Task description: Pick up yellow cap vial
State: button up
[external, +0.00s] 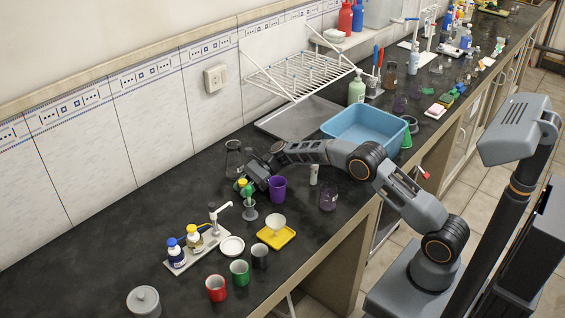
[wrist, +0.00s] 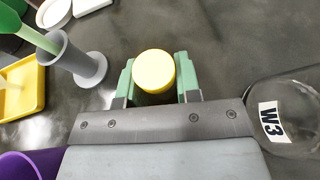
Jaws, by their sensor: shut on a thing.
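The yellow cap vial (wrist: 154,71) sits between the green fingertips of my gripper (wrist: 153,85) in the wrist view, seen from above so that mostly its round yellow cap shows. My gripper is shut on it. In the external view, the vial's yellow cap (external: 242,182) shows at the end of my gripper (external: 248,185), over the dark bench. The vial's body is mostly hidden, and I cannot tell whether its base touches the bench.
A clear flask marked W3 (wrist: 285,115) stands close to the right of my gripper in the wrist view. A grey holder (wrist: 75,62) with a green stick, a yellow tray (wrist: 22,85) and a purple cup (wrist: 18,166) are to the left. The bench beyond the vial is clear.

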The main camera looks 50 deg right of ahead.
jog(key=shift+c, duration=0.6)
jog(key=shift+r, duration=0.15)
